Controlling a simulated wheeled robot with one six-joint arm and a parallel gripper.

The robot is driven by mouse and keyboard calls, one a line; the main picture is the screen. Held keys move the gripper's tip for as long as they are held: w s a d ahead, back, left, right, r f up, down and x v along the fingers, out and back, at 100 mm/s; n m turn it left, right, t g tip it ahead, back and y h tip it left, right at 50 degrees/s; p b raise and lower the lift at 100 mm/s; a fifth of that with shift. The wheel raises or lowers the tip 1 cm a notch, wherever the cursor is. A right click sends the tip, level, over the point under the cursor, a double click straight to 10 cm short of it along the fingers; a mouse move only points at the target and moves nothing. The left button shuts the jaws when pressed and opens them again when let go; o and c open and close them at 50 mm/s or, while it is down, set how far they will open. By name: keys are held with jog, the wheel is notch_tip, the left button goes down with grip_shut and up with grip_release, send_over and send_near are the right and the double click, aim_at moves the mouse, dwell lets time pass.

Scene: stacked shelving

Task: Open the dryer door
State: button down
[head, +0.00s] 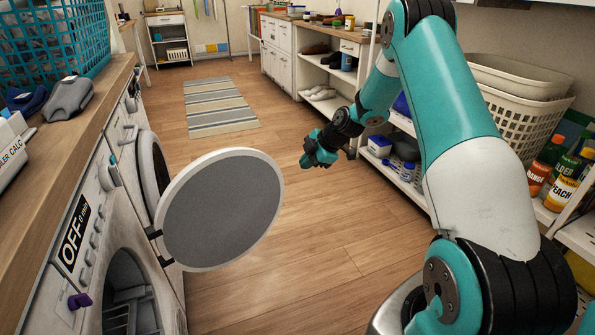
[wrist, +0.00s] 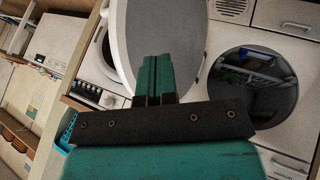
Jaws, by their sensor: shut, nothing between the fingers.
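The dryer (head: 98,222) is the nearer white machine at left in the head view, with a display reading OFF 0 min. Its round door (head: 222,212), white-rimmed with a grey face, stands swung wide out from the front, hinged on the far side. The drum opening (head: 130,295) is uncovered. In the wrist view the door (wrist: 205,25) stands behind my fingers, and the dark opening (wrist: 250,88) shows at right. My gripper (head: 308,162) is shut and empty, out over the floor, right of the door's outer edge with a visible gap in the head view.
A second machine with a round door (head: 152,165) stands beyond the dryer under the wooden counter (head: 60,125). A teal basket (head: 55,42) sits on the counter. Shelves with baskets (head: 515,98) and bottles line the right. Wooden floor and a striped rug (head: 218,106) lie between.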

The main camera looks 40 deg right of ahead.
jog(key=shift+v, duration=1.7)
jog(key=shift+w+d, duration=0.1)
jog(key=shift+d, duration=0.05)
jog(key=s+a+r+m+g, duration=0.1)
jog(key=s+a+r, duration=0.25)
jog(key=a, duration=0.35)
jog(key=s+a+r+m+g+y, duration=0.1)
jog(key=s+a+r, duration=0.2)
jog(key=a+r, duration=0.35)
jog(key=s+a+r+m+g, duration=0.1)
jog(key=s+a+r, duration=0.2)
jog(key=a, duration=0.6)
jog(key=s+a+r+m+g, duration=0.25)
jog(key=s+a, duration=0.25)
jog(key=s, duration=0.6)
jog(key=s+a+r+m+g, duration=0.1)
jog(key=s+a+r+m, duration=0.3)
jog(key=s, duration=0.8)
notch_tip(320, 180, up, 20)
jog(key=p, duration=2.2)
jog(key=shift+s+a+r+n+h, duration=0.25)
jog(key=shift+s+a+n+h, duration=0.05)
jog(key=shift+a+n+h, duration=0.15)
